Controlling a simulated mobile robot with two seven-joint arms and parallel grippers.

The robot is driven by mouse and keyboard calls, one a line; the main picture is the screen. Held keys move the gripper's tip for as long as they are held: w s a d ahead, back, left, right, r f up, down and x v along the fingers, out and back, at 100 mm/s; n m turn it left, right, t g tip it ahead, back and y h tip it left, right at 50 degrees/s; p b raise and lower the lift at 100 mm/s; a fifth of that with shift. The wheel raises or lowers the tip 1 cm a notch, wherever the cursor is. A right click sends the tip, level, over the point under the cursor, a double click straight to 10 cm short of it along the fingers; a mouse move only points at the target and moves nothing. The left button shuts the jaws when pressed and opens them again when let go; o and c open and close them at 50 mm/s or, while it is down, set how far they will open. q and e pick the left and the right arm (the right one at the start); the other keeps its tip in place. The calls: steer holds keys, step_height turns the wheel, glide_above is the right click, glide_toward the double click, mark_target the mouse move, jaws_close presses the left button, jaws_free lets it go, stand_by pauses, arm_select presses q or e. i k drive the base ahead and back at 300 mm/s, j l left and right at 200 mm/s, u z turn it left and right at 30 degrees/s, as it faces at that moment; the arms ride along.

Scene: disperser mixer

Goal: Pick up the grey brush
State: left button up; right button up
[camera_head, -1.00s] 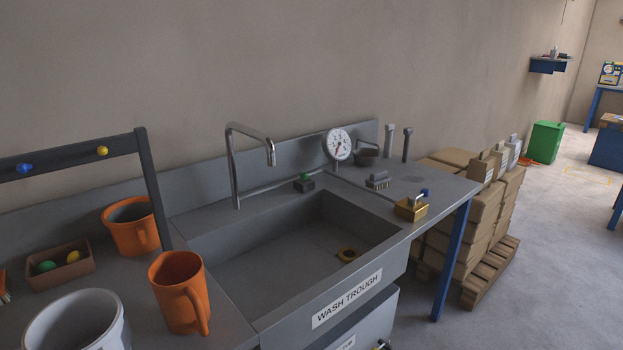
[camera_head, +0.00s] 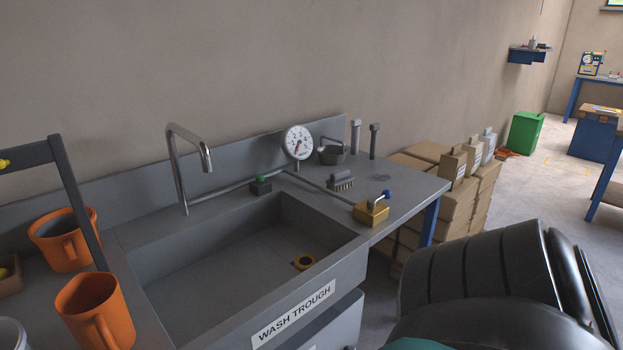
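The grey brush (camera_head: 341,183) appears to be the small grey block with short bristles on the bench top, right of the wash trough and behind the brass-coloured block. It lies bristles toward the front, apart from other things. Neither gripper shows in the head view. A large black ribbed part of my own arm fills the lower right, well in front of the brush and not covering it.
The wash trough (camera_head: 181,258) has a tap (camera_head: 181,166) at its back. A dial gauge (camera_head: 298,142), a small grey pot (camera_head: 331,152) and a brass block (camera_head: 370,212) with a blue-knobbed lever stand near the brush. Orange jugs (camera_head: 97,312) are at left; stacked boxes (camera_head: 456,213) are at right.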

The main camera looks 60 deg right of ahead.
mark_target(341, 179)
steer(key=k+l+u, duration=0.15)
steer(key=l+u, duration=0.15)
steer(key=k+l+u, duration=0.3)
steer(key=l, duration=0.2)
steer(key=k+l+u, duration=0.2)
steer(key=l, duration=0.2)
steer(key=k+l+u, duration=0.2)
steer(key=l, duration=0.2)
steer(key=k+l+u, duration=0.15)
steer(key=k+l, duration=0.5)
